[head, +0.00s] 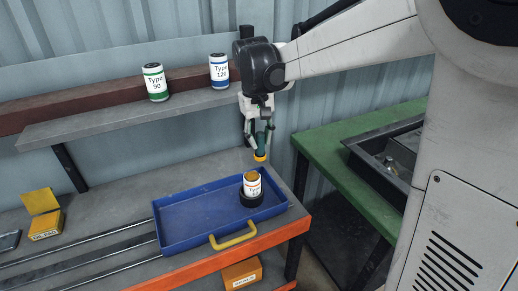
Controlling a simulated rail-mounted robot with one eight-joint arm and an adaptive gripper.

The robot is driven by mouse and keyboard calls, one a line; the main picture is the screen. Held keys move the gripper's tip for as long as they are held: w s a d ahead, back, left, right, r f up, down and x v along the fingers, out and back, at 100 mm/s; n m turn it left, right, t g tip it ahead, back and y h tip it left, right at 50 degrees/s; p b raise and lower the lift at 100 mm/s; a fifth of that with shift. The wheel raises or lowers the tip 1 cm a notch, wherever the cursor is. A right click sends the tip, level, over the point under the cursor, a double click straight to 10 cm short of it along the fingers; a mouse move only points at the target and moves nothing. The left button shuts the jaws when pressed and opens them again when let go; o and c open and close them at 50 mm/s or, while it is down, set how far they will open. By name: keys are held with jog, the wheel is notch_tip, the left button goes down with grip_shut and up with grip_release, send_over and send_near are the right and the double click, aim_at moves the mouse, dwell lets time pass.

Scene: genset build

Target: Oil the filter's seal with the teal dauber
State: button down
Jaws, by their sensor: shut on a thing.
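My gripper (257,122) points down and is shut on the teal dauber (261,139). The dauber hangs roughly upright, with a yellow-orange tip (260,156) at its lower end. The filter (252,186) is a white can with an orange band and an orange-brown top. It stands upright in a dark round holder (250,200) at the right end of the blue tray (180,236). The dauber's tip is above the filter in the picture and appears apart from it. The seal is too small to make out clearly.
Cans labelled Type 90 (155,82) and Type 120 (219,70) stand on the shelf (110,122). An open yellow box (45,225) sits at the bench's left, near two metal rails (90,262). The tray has a yellow handle (232,236). A green table (322,150) stands right.

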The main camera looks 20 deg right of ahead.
aim_at(257, 156)
jog(key=shift+s+a+f+b, duration=0.1)
jog(key=shift+a+f+b, duration=0.1)
jog(key=shift+f+b, duration=0.95)
jog(key=shift+a+f+b, duration=0.2)
jog(key=shift+f+b, duration=0.45)
jog(key=shift+f, duration=0.85)
jog(key=shift+f+b, duration=0.45)
jog(key=shift+f, duration=0.2)
jog(key=shift+s+a, duration=0.2)
jog(key=shift+a, duration=1.8)
jog(key=shift+r, duration=0.1)
jog(key=shift+w+d, duration=0.2)
jog(key=shift+d, duration=1.8)
jog(key=shift+f+b, duration=0.2)
jog(key=shift+b, duration=0.25)
